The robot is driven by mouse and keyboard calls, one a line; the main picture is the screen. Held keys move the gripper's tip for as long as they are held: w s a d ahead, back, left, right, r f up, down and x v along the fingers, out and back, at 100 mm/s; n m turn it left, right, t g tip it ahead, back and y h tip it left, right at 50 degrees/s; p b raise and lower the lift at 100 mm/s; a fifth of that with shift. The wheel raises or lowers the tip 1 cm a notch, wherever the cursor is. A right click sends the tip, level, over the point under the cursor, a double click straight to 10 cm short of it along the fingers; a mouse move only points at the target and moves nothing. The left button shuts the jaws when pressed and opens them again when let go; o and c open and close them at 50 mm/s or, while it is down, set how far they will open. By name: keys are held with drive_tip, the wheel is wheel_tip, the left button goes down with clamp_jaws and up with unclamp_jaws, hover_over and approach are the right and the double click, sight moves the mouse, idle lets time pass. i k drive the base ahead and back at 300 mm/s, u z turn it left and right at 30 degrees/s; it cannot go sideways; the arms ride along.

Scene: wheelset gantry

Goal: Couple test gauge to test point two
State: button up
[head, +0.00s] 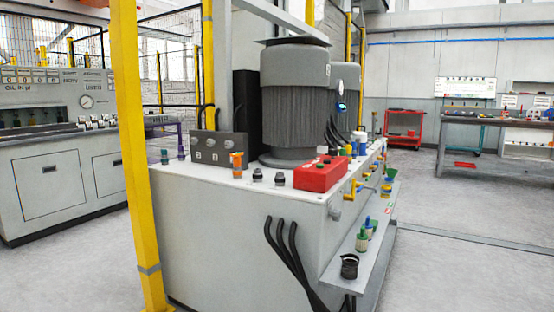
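My gripper is not in view. A light grey power unit (215,235) stands in the middle, with a grey ribbed motor (295,105) on its top. Two small dark fittings (257,175) (281,178) stand on its top near the front, between an orange fitting (236,164) and a red box (320,174). A dark plate (218,146) with small white labels stands behind them. A small blue-and-white round item (341,107) shows beside the motor. A short black cylindrical item (349,266) sits on the side shelf. I cannot tell which of these is the test gauge or test point two.
A yellow post (133,150) stands close at the unit's left front. Black hoses (285,250) hang down its front. Green-and-yellow items (363,238) stand on the side shelf. A control console (65,185) is at left, a workbench (500,122) at right. The right floor is open.

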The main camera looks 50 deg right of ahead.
sight(237, 158)
drive_tip(key=z, duration=1.15)
